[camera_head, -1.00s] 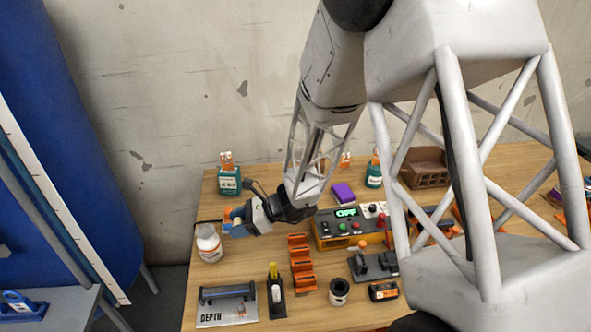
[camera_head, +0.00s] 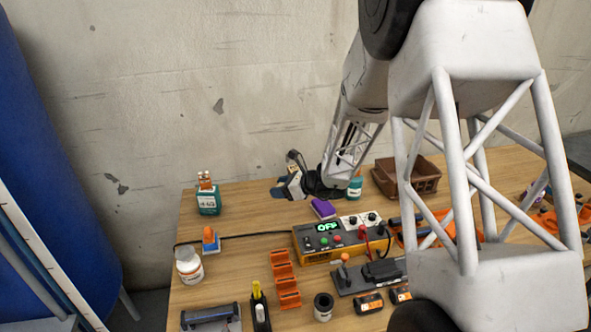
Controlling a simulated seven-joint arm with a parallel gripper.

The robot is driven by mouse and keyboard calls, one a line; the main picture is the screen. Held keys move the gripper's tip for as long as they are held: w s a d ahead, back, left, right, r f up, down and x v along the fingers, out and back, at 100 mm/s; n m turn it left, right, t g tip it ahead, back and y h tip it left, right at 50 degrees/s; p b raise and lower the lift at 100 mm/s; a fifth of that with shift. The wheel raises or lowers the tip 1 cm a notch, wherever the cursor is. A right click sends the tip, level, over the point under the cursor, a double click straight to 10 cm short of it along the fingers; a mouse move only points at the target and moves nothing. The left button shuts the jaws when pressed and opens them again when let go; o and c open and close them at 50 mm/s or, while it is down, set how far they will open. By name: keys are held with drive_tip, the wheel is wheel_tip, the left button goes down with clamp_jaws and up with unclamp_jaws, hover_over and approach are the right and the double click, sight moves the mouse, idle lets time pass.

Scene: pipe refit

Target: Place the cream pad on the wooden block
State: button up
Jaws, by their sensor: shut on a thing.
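My gripper (camera_head: 279,192) is over the back of the wooden table, left of the purple block and near the wall. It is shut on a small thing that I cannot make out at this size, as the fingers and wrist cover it. I cannot pick out the cream pad or the wooden block for certain. The purple block (camera_head: 323,208) lies on the table behind the power box.
A power box (camera_head: 325,240) reads OFF, with a cable running left. A brown bin (camera_head: 408,180) is at the back.

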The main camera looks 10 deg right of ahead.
drive_tip(key=w+d+r+m+t+h, duration=0.1)
drive_tip(key=w+d+m+t, duration=0.1)
drive_tip(key=d, duration=0.6)
drive_tip(key=shift+w+d+h, duration=0.3)
drive_tip(key=shift+w+h, duration=0.1)
drive_tip(key=shift+w, duration=0.5)
drive_tip(key=shift+r, duration=0.1)
hover_over(296, 168)
drive_tip(key=shift+s+a+f, duration=0.1)
drive_tip(key=shift+a+f, duration=0.05)
drive_tip(key=shift+f, duration=0.6)
drive_tip(key=shift+f, duration=0.1)
drive_tip(key=shift+f, duration=1.65)
drive_tip(key=shift+f, duration=0.1)
drive_tip(key=o, duration=0.9)
